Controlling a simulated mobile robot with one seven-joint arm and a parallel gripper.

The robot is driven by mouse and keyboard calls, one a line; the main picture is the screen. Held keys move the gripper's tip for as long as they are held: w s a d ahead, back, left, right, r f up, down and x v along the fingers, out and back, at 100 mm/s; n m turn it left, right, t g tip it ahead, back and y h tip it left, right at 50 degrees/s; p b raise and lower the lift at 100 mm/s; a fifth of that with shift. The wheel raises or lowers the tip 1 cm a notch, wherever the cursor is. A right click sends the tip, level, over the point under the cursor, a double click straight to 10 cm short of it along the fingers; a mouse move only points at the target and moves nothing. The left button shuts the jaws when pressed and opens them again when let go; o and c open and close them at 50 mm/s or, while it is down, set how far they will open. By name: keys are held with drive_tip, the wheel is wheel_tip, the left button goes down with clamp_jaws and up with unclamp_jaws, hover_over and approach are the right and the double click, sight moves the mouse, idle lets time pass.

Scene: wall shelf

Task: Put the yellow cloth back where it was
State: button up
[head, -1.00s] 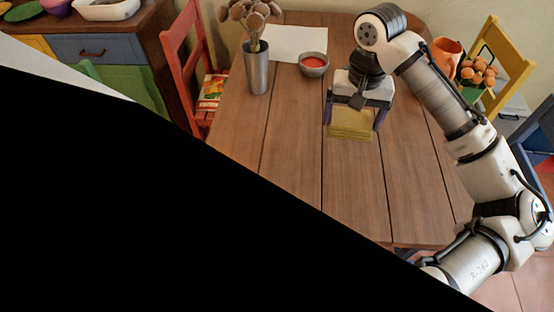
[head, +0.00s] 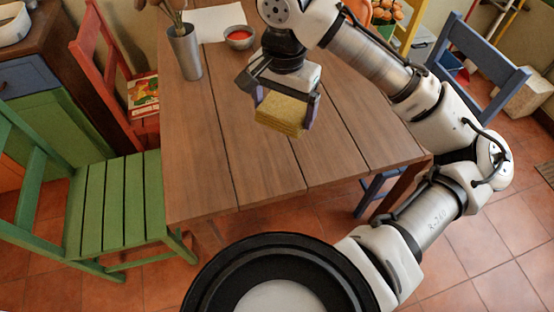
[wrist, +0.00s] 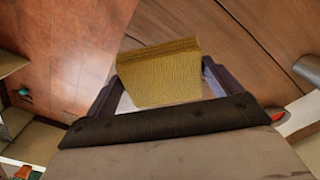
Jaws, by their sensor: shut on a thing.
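The yellow cloth (head: 283,113) is a folded, thick block between the two fingers of my gripper (head: 284,108). My gripper is shut on it and holds it over the wooden table (head: 240,160). How far it is above the tabletop is hard to tell. In the wrist view the cloth (wrist: 160,75) sits between the dark fingertips of my gripper (wrist: 160,85), slightly tilted, with the table (wrist: 240,60) on one side and the tiled floor on the other. No mark on the table shows where the cloth was before.
A metal vase (head: 186,52) with dried stems, a bowl with red contents (head: 240,38) and white paper (head: 218,22) are at the table's back. Green (head: 115,200), red (head: 100,60) and blue (head: 475,70) chairs stand around. The table's front left is clear.

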sight(282, 165)
wheel_tip(282, 165, down, 17)
drive_tip(key=shift+r, duration=0.1)
drive_tip(key=shift+b, duration=0.3)
drive_tip(key=o, duration=0.4)
drive_tip(key=shift+f, duration=0.2)
drive_tip(key=shift+o, duration=1.1)
wheel_tip(282, 165, up, 12)
drive_tip(key=shift+r, duration=0.2)
